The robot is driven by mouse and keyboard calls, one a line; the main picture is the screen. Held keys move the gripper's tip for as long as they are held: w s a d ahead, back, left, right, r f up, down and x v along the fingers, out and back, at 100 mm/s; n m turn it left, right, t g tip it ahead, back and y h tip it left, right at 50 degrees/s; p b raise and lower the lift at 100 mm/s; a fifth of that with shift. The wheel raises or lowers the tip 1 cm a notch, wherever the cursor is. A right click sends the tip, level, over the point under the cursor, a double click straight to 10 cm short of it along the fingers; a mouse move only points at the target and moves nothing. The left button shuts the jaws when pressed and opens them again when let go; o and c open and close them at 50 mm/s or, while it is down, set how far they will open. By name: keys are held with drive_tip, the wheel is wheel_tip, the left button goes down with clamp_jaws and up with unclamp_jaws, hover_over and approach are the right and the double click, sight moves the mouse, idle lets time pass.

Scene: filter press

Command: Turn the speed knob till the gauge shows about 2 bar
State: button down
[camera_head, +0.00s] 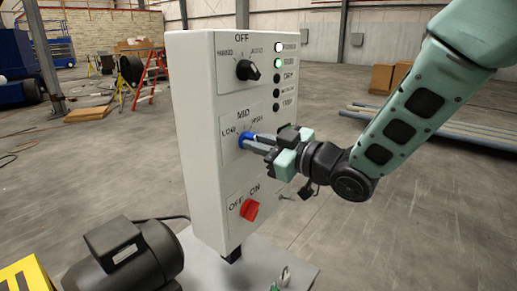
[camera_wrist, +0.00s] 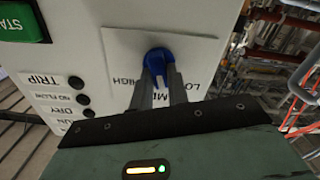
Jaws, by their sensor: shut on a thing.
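The blue speed knob (camera_head: 242,140) sits mid-height on the front of a white control box (camera_head: 205,165), with LOW, MID and HIGH printed around it. My gripper (camera_head: 251,144) reaches it from the right, its two fingers closed on the knob. In the wrist view the knob (camera_wrist: 158,54) is between the fingertips of my gripper (camera_wrist: 159,74), against the panel. The fingers hide part of the knob, so its exact pointing is hard to tell. No gauge is in view in either picture.
A black HAND-OFF-AUTO selector (camera_head: 248,70) is above and a red OFF-ON switch (camera_head: 250,209) below. The top white and green lamps (camera_head: 278,63) look lit; lower ones are dark. A green START button (camera_wrist: 20,20) is close by. A black motor (camera_head: 125,255) stands front left.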

drive_tip(key=shift+w+m+b, duration=0.1)
drive_tip(key=shift+m+b, duration=0.2)
drive_tip(key=shift+m, duration=1.4)
drive_tip(key=c, duration=1.4)
unclamp_jaws()
drive_tip(key=shift+o, duration=0.2)
drive_tip(key=shift+d, duration=0.15)
drive_tip(key=b+v, duration=0.9)
drive_tip(key=v, duration=0.8)
drive_tip(key=shift+b, duration=0.3)
